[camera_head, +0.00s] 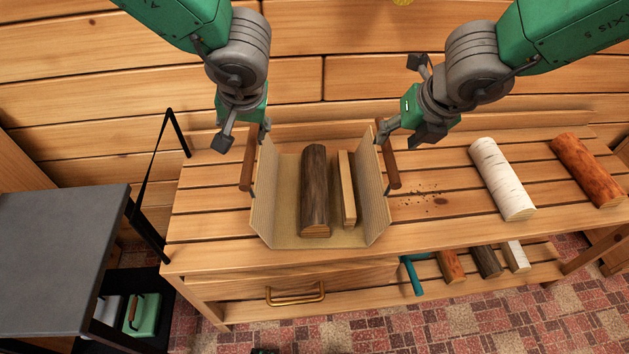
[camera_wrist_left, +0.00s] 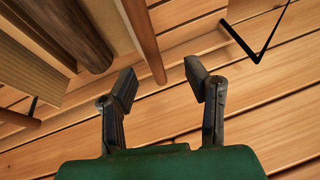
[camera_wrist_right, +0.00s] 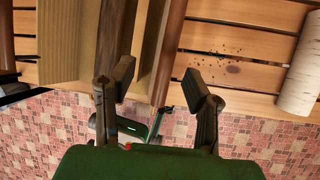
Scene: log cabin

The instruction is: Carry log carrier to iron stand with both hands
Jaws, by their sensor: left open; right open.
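The log carrier (camera_head: 265,205) is a beige ribbed open holder standing on the slatted bench. It holds a dark bark log (camera_head: 315,190) and a pale split piece (camera_head: 347,188). Its left handle (camera_head: 248,163) and right handle (camera_head: 390,158) are brown wooden bars. My left gripper (camera_head: 244,136) is open at the far end of the left handle, which appears between the fingertips in the left wrist view (camera_wrist_left: 143,40). My right gripper (camera_head: 405,133) is open near the right handle's far end; that handle lies between the fingers in the right wrist view (camera_wrist_right: 165,60). The iron stand (camera_head: 60,225), grey-topped and black-framed, is at left.
A white birch log (camera_head: 502,180) and a reddish log (camera_head: 588,170) lie on the bench at right. Several short logs and a teal tool (camera_head: 411,275) are on the lower shelf. A plank wall stands behind. A black upright frame (camera_head: 150,180) rises between stand and bench.

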